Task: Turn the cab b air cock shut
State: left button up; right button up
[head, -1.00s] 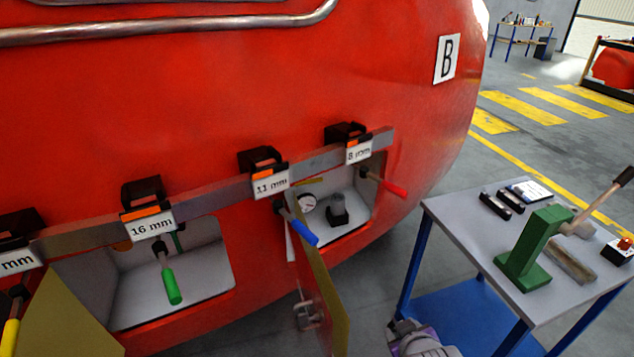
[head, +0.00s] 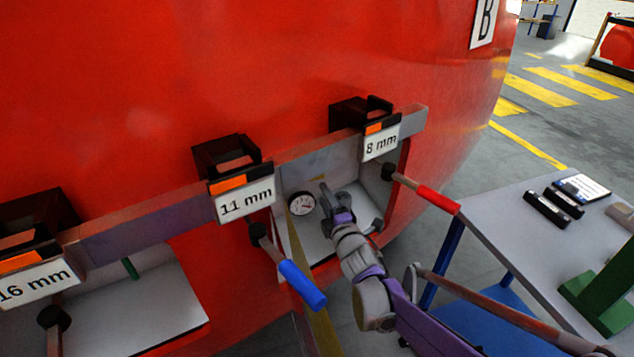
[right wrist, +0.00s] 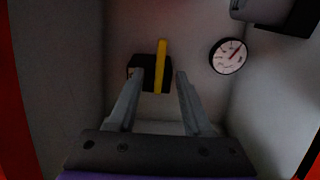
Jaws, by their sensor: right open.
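The air cock, a black block with a yellow handle (right wrist: 161,66), is on the back wall of an open compartment in the red nosecone (head: 400,45). The handle stands upright in the right wrist view, and a small yellowish part (head: 318,178) shows in the head view. My right gripper (right wrist: 159,78) is open; it is inside the compartment in the head view (head: 333,188). In the wrist view the handle appears between its fingertips; I cannot tell whether they touch. The label B (head: 485,22) is on the nosecone. My left gripper is not in view.
A round gauge (head: 301,203) is beside the cock. Blue-handled (head: 301,284) and red-handled (head: 425,194) tools hang from the rail (head: 310,155) near the opening. A table (head: 500,205) stands at right.

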aim_at(315, 178)
jog(key=x, duration=0.7)
jog(key=shift+w+f, duration=0.1)
jog(key=shift+w, duration=0.1)
grip_shut()
dwell(1.1)
